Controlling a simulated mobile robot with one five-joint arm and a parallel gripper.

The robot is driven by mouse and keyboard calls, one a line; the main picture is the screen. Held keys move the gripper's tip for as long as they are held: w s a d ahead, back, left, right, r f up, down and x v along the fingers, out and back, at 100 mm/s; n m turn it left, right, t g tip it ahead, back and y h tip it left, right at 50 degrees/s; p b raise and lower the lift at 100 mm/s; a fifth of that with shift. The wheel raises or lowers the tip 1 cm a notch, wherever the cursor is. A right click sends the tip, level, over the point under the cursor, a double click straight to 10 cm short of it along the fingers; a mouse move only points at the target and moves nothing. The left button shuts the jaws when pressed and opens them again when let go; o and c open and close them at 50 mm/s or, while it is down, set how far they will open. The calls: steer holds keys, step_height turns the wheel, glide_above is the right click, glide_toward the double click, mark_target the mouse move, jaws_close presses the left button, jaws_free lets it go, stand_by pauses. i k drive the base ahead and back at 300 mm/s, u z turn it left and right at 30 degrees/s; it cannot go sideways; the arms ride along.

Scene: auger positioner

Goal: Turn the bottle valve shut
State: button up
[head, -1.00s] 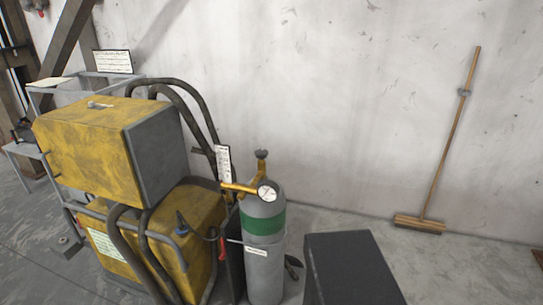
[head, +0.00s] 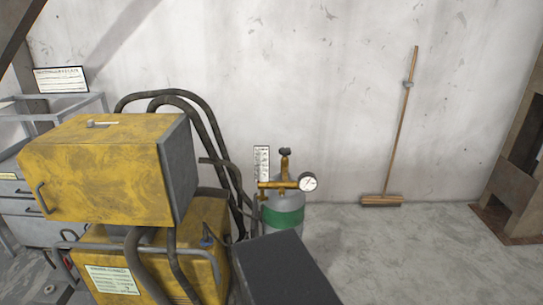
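The gas bottle (head: 284,218) is grey with a green band and stands upright against the yellow machine's right side, near the wall. The bottle valve has a dark knob (head: 285,153) on top of a brass stem. A brass regulator (head: 276,186) with a round white gauge (head: 308,182) sits just below the knob. I cannot tell how far the valve is turned. The bottle's lower part is hidden behind a dark block-like shape at the bottom of the view. My gripper is not in view.
A yellow machine (head: 95,165) with dark hoses (head: 222,150) stands left of the bottle. A broom (head: 382,200) leans on the wall to the right. A rusty steel post (head: 520,185) stands at the far right. The floor (head: 400,255) between is clear.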

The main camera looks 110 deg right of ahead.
mark_target(284, 152)
steer(key=z, duration=2.55)
